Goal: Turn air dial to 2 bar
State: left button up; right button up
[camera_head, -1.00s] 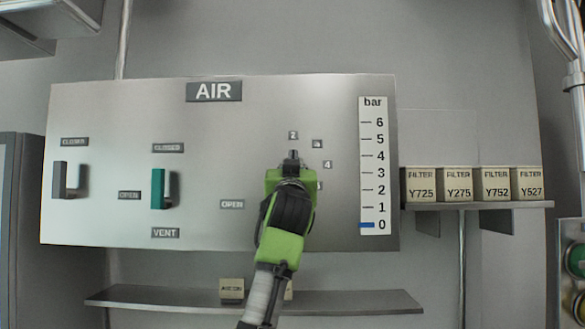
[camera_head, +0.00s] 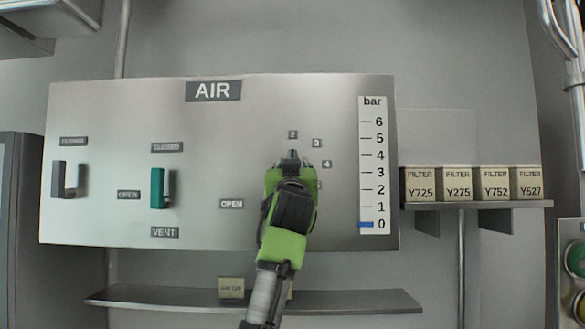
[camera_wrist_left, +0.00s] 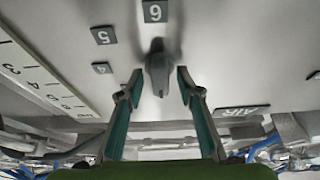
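The grey air panel (camera_head: 120,110) carries a vertical bar scale (camera_head: 368,205) whose blue marker is at 0. The air dial is a dark knob (camera_wrist_left: 159,68) in the left wrist view. In the head view, number labels 2 (camera_head: 293,134), 3 (camera_head: 316,143) and 4 (camera_head: 327,164) surround it. My left gripper (camera_head: 291,163) is in front of the dial and covers most of it. In the left wrist view my left gripper (camera_wrist_left: 159,76) is open, its fingers on either side of the knob with gaps visible. Where the knob points is unclear. My right gripper is not in view.
On the panel's left are a grey lever (camera_head: 62,181) and a green lever (camera_head: 158,189). Several filter boxes (camera_head: 420,185) stand on a shelf at right. A lower shelf (camera_head: 360,302) runs under the panel behind my left arm.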

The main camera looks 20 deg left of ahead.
pick_arm(q)
jog(key=shift+s+f, duration=0.1)
jog(key=v, duration=1.1)
jog(key=shift+s+d+f, duration=0.15)
jog(key=shift+s+d, duration=0.05)
jog(key=shift+s, duration=0.1)
